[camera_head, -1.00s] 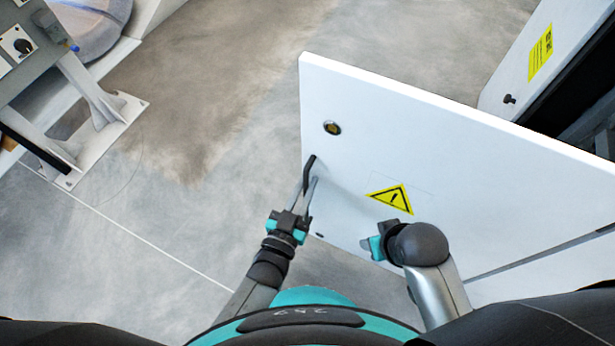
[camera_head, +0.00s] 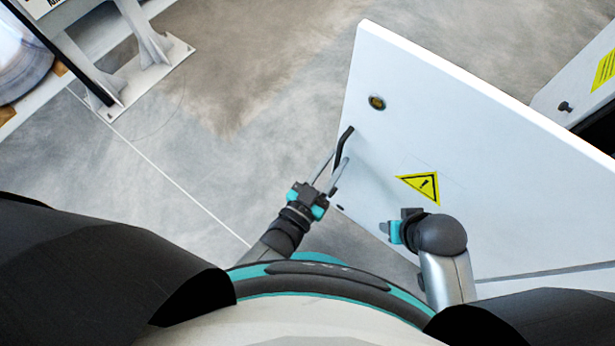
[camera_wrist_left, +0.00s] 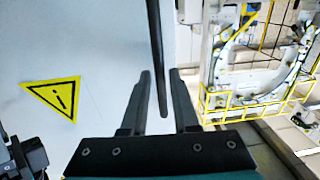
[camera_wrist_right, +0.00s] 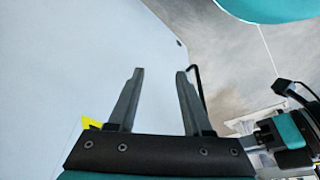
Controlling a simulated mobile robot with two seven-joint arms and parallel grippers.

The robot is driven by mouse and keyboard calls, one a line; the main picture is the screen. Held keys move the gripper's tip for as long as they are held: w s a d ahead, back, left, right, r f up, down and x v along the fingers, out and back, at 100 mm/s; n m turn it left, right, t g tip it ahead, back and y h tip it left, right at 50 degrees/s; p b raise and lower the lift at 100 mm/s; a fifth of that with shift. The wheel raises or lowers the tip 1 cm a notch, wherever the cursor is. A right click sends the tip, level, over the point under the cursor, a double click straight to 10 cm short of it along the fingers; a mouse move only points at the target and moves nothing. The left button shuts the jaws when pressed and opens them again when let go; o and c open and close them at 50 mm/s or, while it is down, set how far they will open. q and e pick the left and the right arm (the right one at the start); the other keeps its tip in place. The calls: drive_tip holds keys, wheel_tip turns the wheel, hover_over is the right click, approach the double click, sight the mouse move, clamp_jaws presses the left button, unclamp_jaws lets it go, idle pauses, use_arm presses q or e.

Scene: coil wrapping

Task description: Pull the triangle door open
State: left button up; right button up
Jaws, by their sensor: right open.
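The white triangle door (camera_head: 480,165) stands out into the room, with a yellow warning triangle (camera_head: 422,186) and a thin black handle (camera_head: 345,143) near its free edge. My left gripper (camera_head: 332,172) is at this handle. In the left wrist view the handle (camera_wrist_left: 155,60) runs between the fingers of my left gripper (camera_wrist_left: 160,75), which are partly apart; whether they clamp it is unclear. My right gripper (camera_wrist_right: 160,73) is open and empty in front of the door face. In the head view my right wrist is below the warning triangle.
A white cabinet (camera_head: 575,85) with a black knob stands at the upper right. A machine stand (camera_head: 150,60) is at the upper left. The grey floor (camera_head: 230,100) left of the door is clear.

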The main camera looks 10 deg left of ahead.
use_arm(q)
drive_tip(key=p+v, duration=0.2)
drive_tip(key=v, duration=1.1)
drive_tip(key=shift+s, duration=0.15)
use_arm(e)
drive_tip(key=shift+g, duration=0.5)
drive_tip(key=f, duration=0.1)
drive_tip(key=s+f, duration=0.1)
drive_tip(key=f, duration=0.1)
drive_tip(key=s+f, duration=0.1)
drive_tip(key=f, duration=0.1)
drive_tip(key=shift+s+d, duration=0.2)
drive_tip(key=shift+s, duration=0.05)
